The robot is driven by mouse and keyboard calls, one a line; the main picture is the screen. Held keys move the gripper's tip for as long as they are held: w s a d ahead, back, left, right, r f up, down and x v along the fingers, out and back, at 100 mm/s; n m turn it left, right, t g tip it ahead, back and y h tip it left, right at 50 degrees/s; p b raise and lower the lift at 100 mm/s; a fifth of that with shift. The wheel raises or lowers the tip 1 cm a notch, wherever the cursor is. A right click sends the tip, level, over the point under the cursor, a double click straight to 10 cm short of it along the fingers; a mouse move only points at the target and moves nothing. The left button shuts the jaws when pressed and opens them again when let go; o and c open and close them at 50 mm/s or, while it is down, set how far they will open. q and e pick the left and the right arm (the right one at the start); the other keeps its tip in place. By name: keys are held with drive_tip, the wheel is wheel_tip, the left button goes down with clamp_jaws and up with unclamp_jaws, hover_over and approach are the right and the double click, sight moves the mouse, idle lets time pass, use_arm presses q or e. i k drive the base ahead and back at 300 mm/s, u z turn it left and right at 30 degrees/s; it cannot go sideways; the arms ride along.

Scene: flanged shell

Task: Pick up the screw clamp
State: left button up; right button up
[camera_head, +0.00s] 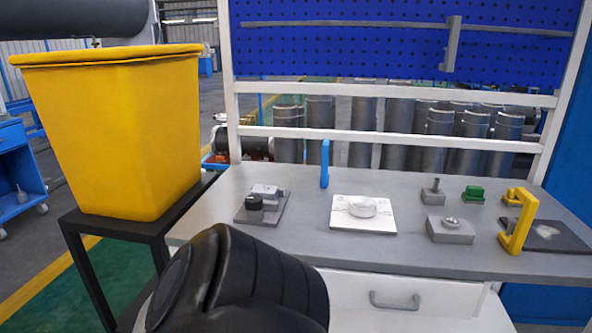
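No part in view is clearly recognisable as the screw clamp. A yellow C-shaped bracket (518,224) stands upright at the right of the grey workbench (300,225), beside a dark plate; its shape is clamp-like, but I see no screw on it. A long grey bar with a jaw-like grey piece (452,45) crosses the blue pegboard; I cannot tell if it is a clamp. Neither gripper's fingers show. A black rounded link of mine fills the bottom centre, in front of the bench's near left part.
A yellow bin (115,130) stands on a black stand at left. On the bench are a grey fixture (263,203), a blue upright piece (325,164), a white plate with a round part (363,213), a grey block (450,230), a small grey post (432,191) and a green block (473,194).

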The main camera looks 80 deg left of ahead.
sight(324, 179)
drive_tip(key=k, duration=0.45)
drive_tip(key=u, duration=1.1)
